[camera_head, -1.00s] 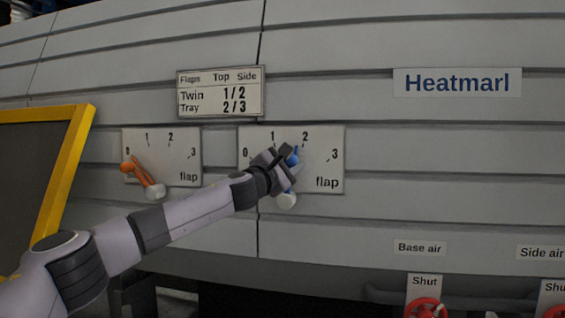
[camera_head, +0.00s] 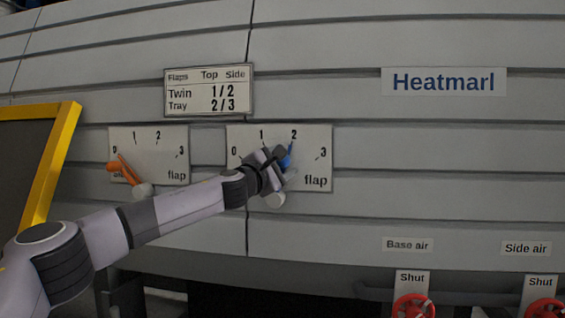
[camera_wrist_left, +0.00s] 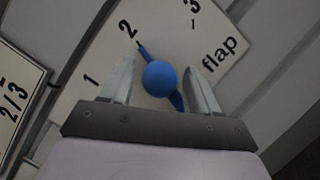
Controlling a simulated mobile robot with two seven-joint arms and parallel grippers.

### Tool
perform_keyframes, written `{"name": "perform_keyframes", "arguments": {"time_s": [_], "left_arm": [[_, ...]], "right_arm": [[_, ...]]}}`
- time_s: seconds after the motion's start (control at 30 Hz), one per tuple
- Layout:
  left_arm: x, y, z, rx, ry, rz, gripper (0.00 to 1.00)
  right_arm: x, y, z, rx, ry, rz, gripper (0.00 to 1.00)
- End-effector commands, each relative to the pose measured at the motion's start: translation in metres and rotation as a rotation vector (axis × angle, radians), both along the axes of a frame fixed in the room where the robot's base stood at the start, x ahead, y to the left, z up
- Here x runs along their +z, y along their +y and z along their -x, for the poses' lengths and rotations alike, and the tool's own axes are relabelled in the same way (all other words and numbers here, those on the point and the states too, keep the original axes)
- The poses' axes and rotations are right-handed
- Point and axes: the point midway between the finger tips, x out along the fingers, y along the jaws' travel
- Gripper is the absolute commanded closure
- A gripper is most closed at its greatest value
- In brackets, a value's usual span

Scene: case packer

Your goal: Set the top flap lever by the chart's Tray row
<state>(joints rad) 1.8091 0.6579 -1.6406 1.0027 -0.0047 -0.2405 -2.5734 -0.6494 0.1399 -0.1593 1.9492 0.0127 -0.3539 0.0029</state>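The chart (camera_head: 208,91) reads Flaps Top Side, Twin 1/2, Tray 2/3. The blue lever (camera_head: 286,158) sits on the right dial plate (camera_head: 318,158), marked 0 to 3, and points at about 2. In the left wrist view its blue knob (camera_wrist_left: 160,78) lines up with the 2 tick. My left gripper (camera_wrist_left: 160,85) is open around the knob, one finger on each side with visible gaps. In the head view my left gripper (camera_head: 278,157) partly covers the lever. The word before "flap" cannot be read on this plate. My right gripper is not in view.
An orange lever (camera_head: 125,170) on the left dial plate (camera_head: 165,160) points near 0. A yellow-framed dark panel (camera_head: 62,150) stands at far left. Red valve wheels (camera_head: 414,307) under Shut labels are at lower right.

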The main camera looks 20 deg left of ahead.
Motion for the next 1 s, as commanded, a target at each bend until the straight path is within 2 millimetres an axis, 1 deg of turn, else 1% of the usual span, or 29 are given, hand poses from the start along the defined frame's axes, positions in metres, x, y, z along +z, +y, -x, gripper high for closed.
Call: {"name": "perform_keyframes", "arguments": {"time_s": [0.23, 0.37, 0.57, 0.8, 1.0], "left_arm": [[0.001, -0.001, 0.001, -0.003, -0.002, 0.002, 0.39], [0.0, 0.0, 0.006, -0.003, -0.003, 0.001, 0.39], [-0.004, 0.002, 0.024, -0.003, -0.003, 0.001, 0.39], [-0.009, 0.005, 0.049, -0.002, -0.002, 0.001, 0.39], [-0.012, 0.007, 0.064, -0.001, -0.001, 0.001, 0.39]], "right_arm": [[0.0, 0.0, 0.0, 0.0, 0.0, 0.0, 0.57], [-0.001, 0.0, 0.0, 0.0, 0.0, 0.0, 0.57], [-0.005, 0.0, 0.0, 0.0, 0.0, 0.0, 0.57], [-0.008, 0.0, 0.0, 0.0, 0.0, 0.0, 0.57], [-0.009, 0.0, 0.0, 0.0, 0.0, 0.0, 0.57]]}}
